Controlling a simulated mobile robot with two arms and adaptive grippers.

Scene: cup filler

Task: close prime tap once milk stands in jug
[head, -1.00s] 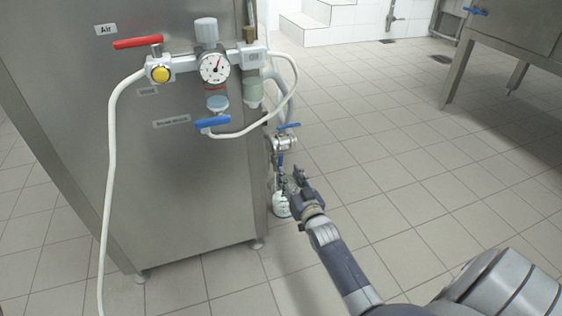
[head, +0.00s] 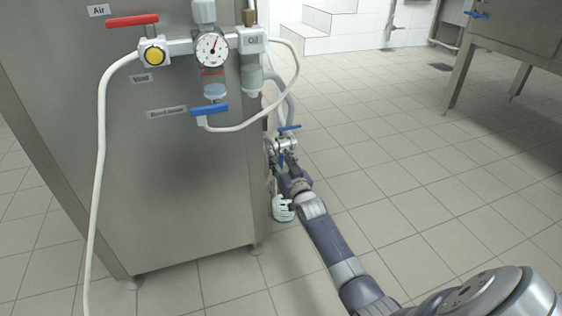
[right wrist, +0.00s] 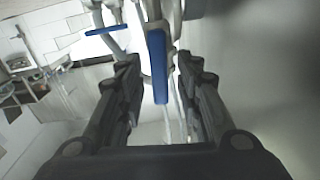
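A metal valve (head: 286,146) sits at the machine's right side. One blue lever (head: 289,128) lies across its top. A second blue lever (head: 282,159) hangs down in front of my right gripper (head: 284,170). In the right wrist view this hanging lever (right wrist: 158,65) stands between the two fingers of my right gripper (right wrist: 158,78). The fingers are open, with a gap on each side of the lever. A white jug-like container (head: 283,209) is low beside the machine, partly hidden by my arm; I cannot tell its milk level. My left gripper is not in view.
The steel machine (head: 180,200) carries a red-handled air valve (head: 133,20), a yellow button, a gauge (head: 211,49) and a blue drain lever (head: 209,109). A white hose (head: 103,150) hangs at left. Tiled floor to the right is clear up to a steel table (head: 520,35).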

